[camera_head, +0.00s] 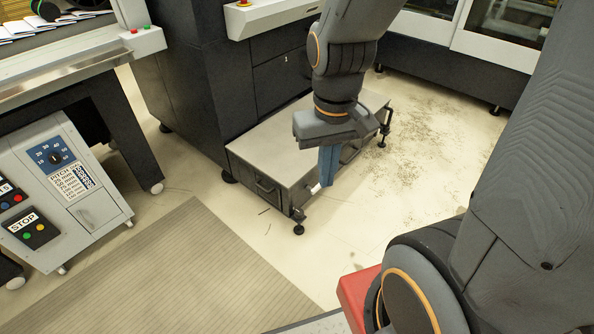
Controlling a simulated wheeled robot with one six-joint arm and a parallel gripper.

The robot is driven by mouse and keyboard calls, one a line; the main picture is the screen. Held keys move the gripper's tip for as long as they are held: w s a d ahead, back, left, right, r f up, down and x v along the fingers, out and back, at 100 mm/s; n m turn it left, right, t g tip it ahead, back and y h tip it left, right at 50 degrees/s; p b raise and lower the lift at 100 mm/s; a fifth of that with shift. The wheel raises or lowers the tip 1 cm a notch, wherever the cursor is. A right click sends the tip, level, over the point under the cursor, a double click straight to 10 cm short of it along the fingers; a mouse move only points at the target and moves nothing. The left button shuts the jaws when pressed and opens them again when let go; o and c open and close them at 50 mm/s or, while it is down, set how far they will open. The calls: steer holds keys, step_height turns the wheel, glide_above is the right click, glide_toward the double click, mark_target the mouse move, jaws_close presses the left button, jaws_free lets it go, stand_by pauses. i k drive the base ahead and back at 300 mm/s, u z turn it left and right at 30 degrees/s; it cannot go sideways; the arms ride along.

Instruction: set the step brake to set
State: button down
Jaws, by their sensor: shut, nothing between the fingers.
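A low grey step (290,137) with a flat top and dark sides stands on the floor against the dark machine. Small black feet or casters show at its corners, one at the near corner (298,229). My gripper (326,182) points down with blue fingers together and nothing between them. It is in front of the step's right long side. A small pale bar end (315,188) shows beside the fingertips; it may be part of the step brake. I cannot tell whether the fingers touch it. The brake's position cannot be read, as my gripper and arm hide part of that side.
A grey control cabinet (92,215) with a dial and STOP panel (32,229) stands at left. A ribbed mat (185,270) covers the floor in front. The floor right of the step is open, with scattered specks (415,135). White-fronted machinery (490,45) stands behind.

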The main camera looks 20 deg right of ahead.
mark_target(313, 191)
steer(key=u, duration=0.05)
steer(key=i, duration=0.95)
steer(key=z, duration=0.25)
